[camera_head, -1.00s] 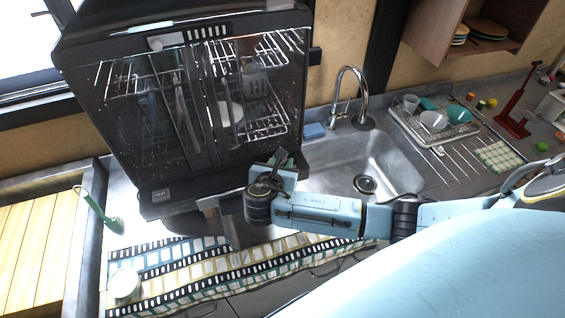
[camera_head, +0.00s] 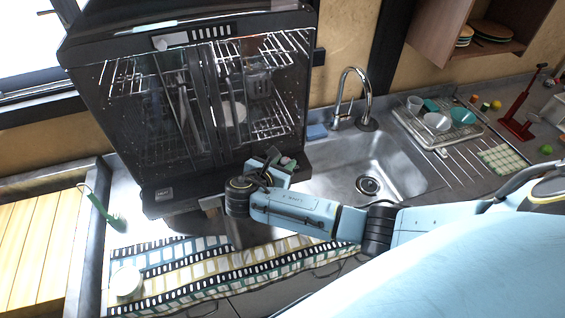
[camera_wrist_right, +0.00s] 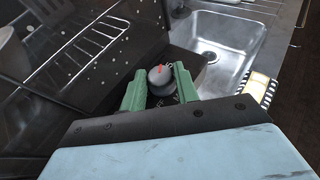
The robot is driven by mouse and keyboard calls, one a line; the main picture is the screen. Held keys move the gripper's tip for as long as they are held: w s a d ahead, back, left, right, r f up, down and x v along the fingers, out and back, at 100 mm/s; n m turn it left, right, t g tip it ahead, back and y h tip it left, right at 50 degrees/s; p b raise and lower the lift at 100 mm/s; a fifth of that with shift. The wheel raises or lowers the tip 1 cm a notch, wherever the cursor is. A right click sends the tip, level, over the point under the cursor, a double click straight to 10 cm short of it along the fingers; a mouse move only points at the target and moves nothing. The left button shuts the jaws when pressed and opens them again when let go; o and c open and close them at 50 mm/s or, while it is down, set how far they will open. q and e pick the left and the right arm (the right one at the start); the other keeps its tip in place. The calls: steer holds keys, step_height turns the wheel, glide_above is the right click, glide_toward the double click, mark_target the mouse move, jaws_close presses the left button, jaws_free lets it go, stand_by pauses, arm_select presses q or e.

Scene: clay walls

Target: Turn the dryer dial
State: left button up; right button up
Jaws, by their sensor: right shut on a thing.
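The dryer (camera_head: 150,110) is a dark cabinet with a clear front and wire racks inside, standing left of the sink. The dial (camera_wrist_right: 160,76) is a grey round knob with a red mark, low on the dryer's right front in the right wrist view. My right gripper (camera_wrist_right: 160,84) has its green fingers on either side of the dial and is shut on it. In the head view the right gripper (camera_head: 279,161) is at the dryer's lower right corner, and its wrist partly hides the dial. My left gripper is not in view.
The sink (camera_head: 365,165) with its faucet (camera_head: 352,98) lies right of the dryer. A dish rack (camera_head: 437,125) with cups stands farther right. A patterned mat (camera_head: 210,270) and a white bowl (camera_head: 126,281) lie in front. A green brush (camera_head: 100,207) is at left.

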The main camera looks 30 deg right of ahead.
steer(key=o, duration=0.7)
steer(key=v, duration=1.3)
steer(key=shift+s+a+b, duration=0.1)
steer(key=shift+s+b, duration=0.05)
steer(key=shift+b, duration=0.25)
